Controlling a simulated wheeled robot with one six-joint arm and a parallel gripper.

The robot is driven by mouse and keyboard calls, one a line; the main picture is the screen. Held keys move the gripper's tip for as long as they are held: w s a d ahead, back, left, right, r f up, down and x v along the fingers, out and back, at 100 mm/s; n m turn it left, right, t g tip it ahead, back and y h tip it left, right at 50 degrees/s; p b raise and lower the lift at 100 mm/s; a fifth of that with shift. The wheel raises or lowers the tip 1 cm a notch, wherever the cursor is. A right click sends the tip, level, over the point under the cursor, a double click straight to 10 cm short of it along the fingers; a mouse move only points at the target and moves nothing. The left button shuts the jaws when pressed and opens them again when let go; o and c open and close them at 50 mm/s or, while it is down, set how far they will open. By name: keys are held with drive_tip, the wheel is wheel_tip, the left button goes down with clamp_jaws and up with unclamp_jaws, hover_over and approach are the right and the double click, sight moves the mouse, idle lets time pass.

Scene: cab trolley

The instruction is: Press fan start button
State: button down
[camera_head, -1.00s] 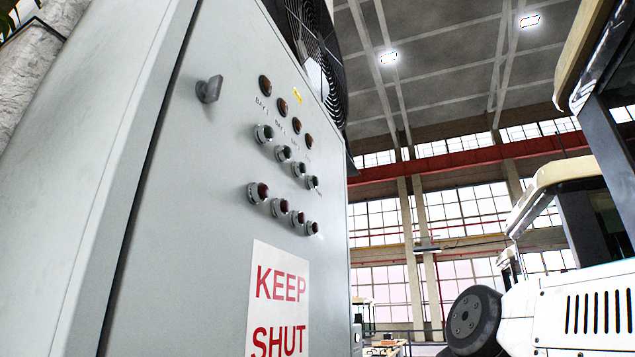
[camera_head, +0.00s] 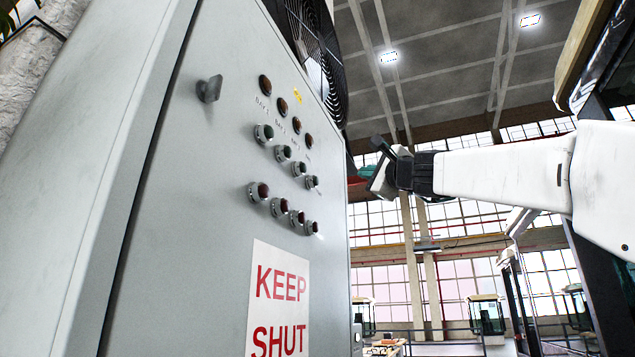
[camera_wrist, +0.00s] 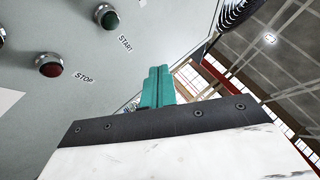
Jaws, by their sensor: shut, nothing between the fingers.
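A grey control cabinet (camera_head: 200,200) fills the left of the head view. Its door has a row of dark green buttons (camera_head: 284,153) above a row of red buttons (camera_head: 279,207). In the wrist view, a green button (camera_wrist: 108,17) has a START label beside it, and a red button (camera_wrist: 48,65) has a STOP label. My gripper (camera_head: 372,172) is right of the button rows in the head view, apart from the buttons. Its teal fingers (camera_wrist: 158,85) are together and empty in the wrist view, right of and below the START button. Which green button runs the fan is unclear.
Amber lamps (camera_head: 281,106) sit above the buttons, and a handle (camera_head: 209,89) juts out at upper left. A KEEP SHUT sign (camera_head: 277,300) is below. A caged fan (camera_head: 318,55) is behind the cabinet's top. Open air lies between my gripper and the door.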

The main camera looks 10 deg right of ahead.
idle(0.3)
drive_tip(key=w+a, duration=0.5)
drive_tip(key=a, duration=0.2)
idle(0.3)
drive_tip(key=shift+w+a, duration=0.1)
drive_tip(key=shift+w, duration=0.05)
idle(1.8)
drive_tip(key=shift+w+a, duration=0.2)
drive_tip(key=shift+a, duration=0.1)
drive_tip(key=shift+w+a, duration=0.25)
drive_tip(key=shift+a, duration=0.1)
idle(0.7)
drive_tip(key=shift+d, duration=0.1)
drive_tip(key=shift+s+d, duration=0.5)
drive_tip(key=shift+d, duration=0.1)
drive_tip(key=shift+s+d, duration=0.75)
drive_tip(key=shift+d, duration=0.3)
drive_tip(key=shift+s+d, duration=0.75)
drive_tip(key=shift+d, duration=0.25)
